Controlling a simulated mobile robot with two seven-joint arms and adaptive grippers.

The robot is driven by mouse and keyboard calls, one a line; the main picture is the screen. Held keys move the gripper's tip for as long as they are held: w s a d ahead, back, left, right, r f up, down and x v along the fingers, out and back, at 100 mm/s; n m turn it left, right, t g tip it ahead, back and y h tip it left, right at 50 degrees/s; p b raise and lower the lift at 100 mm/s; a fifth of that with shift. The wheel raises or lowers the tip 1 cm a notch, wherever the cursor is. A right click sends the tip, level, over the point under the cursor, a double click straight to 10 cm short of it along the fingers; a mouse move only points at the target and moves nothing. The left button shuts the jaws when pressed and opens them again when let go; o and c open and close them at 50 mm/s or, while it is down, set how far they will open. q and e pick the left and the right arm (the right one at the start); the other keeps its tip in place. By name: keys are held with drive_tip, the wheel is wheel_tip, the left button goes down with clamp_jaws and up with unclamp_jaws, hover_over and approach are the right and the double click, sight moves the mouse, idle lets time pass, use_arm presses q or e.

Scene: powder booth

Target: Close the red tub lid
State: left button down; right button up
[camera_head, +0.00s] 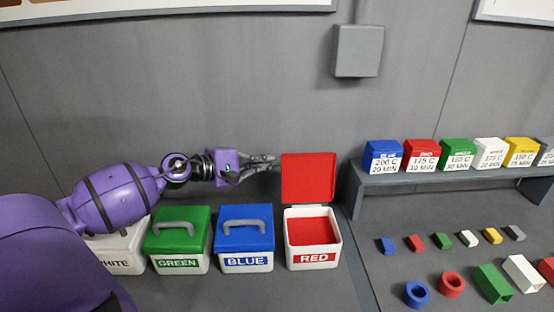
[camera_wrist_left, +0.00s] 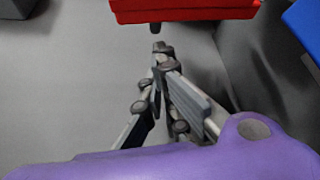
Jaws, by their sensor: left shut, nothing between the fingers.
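The red tub (camera_head: 314,255) is a white box with a RED label at the right end of a row of tubs, and red shows inside it. Its red lid (camera_head: 309,178) stands open, upright at the tub's back edge. My left gripper (camera_head: 274,163) is shut and empty, just left of the lid's upper part and above the blue tub's back. In the left wrist view the closed fingertips (camera_wrist_left: 160,48) point toward a red part (camera_wrist_left: 185,10) at the top edge. Whether they touch the lid I cannot tell. My right gripper is not in view.
The blue tub (camera_head: 246,262), green tub (camera_head: 180,264) and white tub (camera_head: 122,262) stand closed to the left. A shelf (camera_head: 440,180) with several coloured boxes is at right. Small coloured parts lie below it. A grey wall box (camera_head: 358,51) hangs above.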

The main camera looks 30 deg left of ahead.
use_arm(q)
drive_tip(key=x, duration=0.4)
idle(0.5)
